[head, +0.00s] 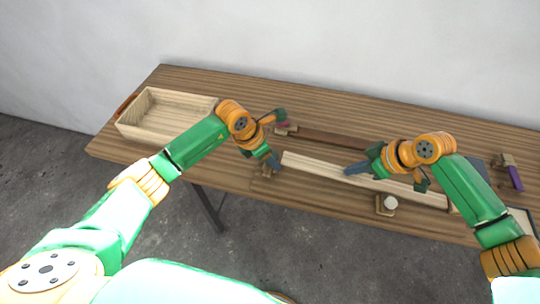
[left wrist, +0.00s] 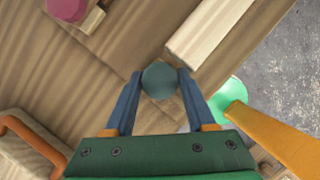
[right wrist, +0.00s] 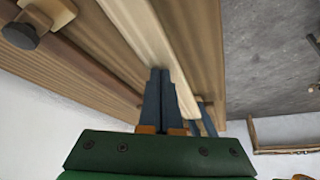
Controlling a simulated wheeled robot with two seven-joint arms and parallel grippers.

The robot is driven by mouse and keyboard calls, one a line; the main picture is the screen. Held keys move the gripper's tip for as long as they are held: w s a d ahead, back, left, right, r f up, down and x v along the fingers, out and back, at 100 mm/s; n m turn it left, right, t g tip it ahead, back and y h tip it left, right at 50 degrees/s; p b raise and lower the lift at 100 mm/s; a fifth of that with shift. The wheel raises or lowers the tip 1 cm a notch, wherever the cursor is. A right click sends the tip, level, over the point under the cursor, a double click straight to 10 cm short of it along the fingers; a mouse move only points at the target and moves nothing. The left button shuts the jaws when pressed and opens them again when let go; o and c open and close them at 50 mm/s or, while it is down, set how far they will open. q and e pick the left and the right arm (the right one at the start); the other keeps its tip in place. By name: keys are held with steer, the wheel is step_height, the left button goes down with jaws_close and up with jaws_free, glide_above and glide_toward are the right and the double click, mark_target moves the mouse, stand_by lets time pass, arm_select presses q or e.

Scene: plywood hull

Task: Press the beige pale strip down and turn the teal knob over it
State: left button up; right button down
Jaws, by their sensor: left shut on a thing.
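The beige pale strip (head: 315,166) lies lengthwise along the table; its end shows in the left wrist view (left wrist: 208,30) and its length in the right wrist view (right wrist: 140,28). The teal knob (left wrist: 159,80) is between the fingertips of my left gripper (left wrist: 158,76), which is shut on it just off the strip's left end. In the head view, my left gripper (head: 272,161) mostly hides that knob. My right gripper (right wrist: 161,72) has its fingers together, with the tips at the pale strip; whether they touch it is hard to tell.
A wooden tray (head: 148,130) stands on the table's (head: 235,180) left. A brown strip (head: 330,138) lies behind the pale one, with a magenta knob (left wrist: 68,8) near its left end. A white knob (head: 390,203) sits in front. A purple object (head: 515,178) lies at far right.

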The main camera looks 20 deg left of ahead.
steer(key=shift+f, duration=0.25)
arm_select(q)
steer(key=o, duration=1.4)
arm_select(e)
steer(key=shift+f, duration=0.15)
arm_select(q)
steer(key=shift+d, duration=0.1)
arm_select(e)
steer(key=shift+f, duration=0.1)
